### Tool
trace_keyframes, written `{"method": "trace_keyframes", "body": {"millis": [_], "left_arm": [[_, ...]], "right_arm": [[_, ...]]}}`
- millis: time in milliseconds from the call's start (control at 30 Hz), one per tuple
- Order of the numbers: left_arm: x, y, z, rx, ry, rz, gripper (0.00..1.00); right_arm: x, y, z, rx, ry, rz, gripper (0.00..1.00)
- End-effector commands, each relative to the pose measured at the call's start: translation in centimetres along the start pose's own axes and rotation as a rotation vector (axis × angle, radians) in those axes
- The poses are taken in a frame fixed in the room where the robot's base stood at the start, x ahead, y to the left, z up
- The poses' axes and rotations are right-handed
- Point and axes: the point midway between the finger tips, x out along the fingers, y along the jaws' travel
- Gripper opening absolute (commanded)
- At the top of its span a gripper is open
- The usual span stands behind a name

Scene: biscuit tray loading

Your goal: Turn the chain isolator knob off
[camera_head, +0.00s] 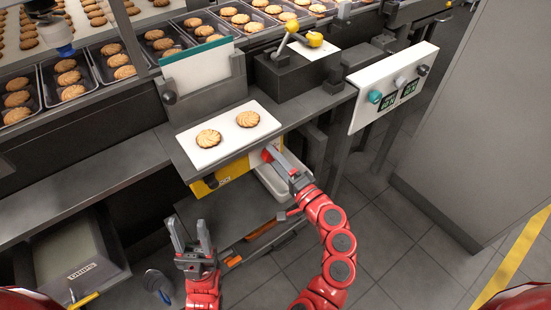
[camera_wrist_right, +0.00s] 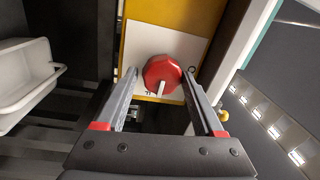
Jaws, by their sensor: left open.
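The chain isolator knob (camera_wrist_right: 160,72) is red and round, on a white plate (camera_wrist_right: 138,38) fixed to a yellow panel (camera_wrist_right: 190,10). Its white pointer points down in the right wrist view, and a round mark shows on the plate to its right. My right gripper (camera_wrist_right: 160,76) is open, with one finger on each side of the knob; whether either touches it I cannot tell. In the head view the knob (camera_head: 267,154) is partly hidden by my right gripper (camera_head: 276,158). My left gripper (camera_head: 190,228) is open and empty, lower left of the yellow panel.
A white board with two biscuits (camera_head: 206,152) lies on the ledge above the knob. A white bin (camera_head: 272,183) is close beside the panel. A control panel (camera_head: 372,110) juts out at right. Floor (camera_head: 400,262) is clear at lower right.

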Motion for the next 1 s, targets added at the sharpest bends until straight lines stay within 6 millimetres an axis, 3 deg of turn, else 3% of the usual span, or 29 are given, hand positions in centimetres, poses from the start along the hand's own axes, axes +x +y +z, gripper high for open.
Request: {"method": "trace_keyframes", "body": {"millis": [100,467,667,1000], "left_arm": [[0.0,0.0,0.0,0.0,0.0,0.0,0.5],[0.0,0.0,0.0,0.0,0.0,0.0,0.5],[-0.1,0.0,0.0,0.0,0.0,0.0,0.5],[-1.1,0.1,0.2,0.0,0.0,0.0,0.5]], "right_arm": [[0.0,-0.1,0.0,-0.001,0.0,-0.001,0.89],[-0.6,-0.1,-0.1,-0.001,0.001,-0.003,0.89],[-4.3,0.1,-0.2,0.001,0.007,0.0,0.89],[-13.3,0.2,-0.3,0.001,0.013,-0.001,0.89]]}}
